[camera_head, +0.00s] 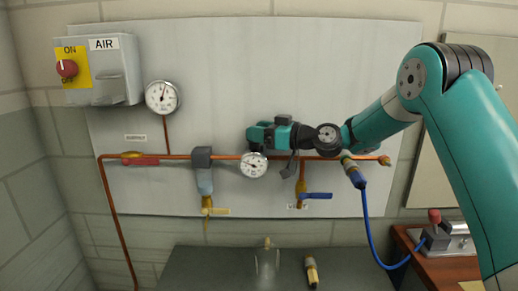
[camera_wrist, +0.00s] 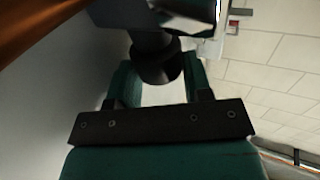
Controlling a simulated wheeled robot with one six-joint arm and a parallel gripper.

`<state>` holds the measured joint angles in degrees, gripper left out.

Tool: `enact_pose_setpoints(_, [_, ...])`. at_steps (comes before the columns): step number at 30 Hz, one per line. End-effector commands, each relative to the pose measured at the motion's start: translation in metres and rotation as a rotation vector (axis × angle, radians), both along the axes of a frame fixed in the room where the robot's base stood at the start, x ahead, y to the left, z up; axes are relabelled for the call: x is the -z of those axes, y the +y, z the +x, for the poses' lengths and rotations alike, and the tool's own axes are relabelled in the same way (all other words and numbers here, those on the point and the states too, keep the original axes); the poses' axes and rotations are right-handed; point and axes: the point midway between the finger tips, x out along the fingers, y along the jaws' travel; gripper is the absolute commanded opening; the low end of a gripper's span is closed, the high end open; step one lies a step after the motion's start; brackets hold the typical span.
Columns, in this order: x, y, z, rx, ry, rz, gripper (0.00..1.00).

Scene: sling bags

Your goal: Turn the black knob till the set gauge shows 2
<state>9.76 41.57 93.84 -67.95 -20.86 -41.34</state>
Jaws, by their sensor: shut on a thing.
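The black knob (camera_wrist: 157,68) sits between the two fingers of my gripper (camera_wrist: 160,84) in the wrist view, below a dark grey body. My gripper (camera_head: 262,135) is shut on it, and in the head view the gripper and wrist hide the knob. The small white round gauge (camera_head: 253,165), which I take for the set gauge, hangs on the copper pipe just below my gripper. Its needle seems to point left or up-left, but the numbers are too small to read.
A second gauge (camera_head: 162,97) is higher at the left, near the AIR box with a red switch (camera_head: 67,68). A filter (camera_head: 203,180) stands left of my gripper. A blue lever (camera_head: 316,196) and a blue hose (camera_head: 366,220) are at the lower right.

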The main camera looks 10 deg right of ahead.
Motion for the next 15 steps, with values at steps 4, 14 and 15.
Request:
enact_pose_setpoints(4, [0.0039,-0.002,0.0019,-0.081,-0.004,-0.002,0.22])
enact_pose_setpoints(14, [0.0003,-0.0019,0.0026,-0.176,-0.001,-0.001,0.22])
enact_pose_setpoints(15, [0.0,-0.0019,0.0026,-0.18,0.0,0.0,0.22])
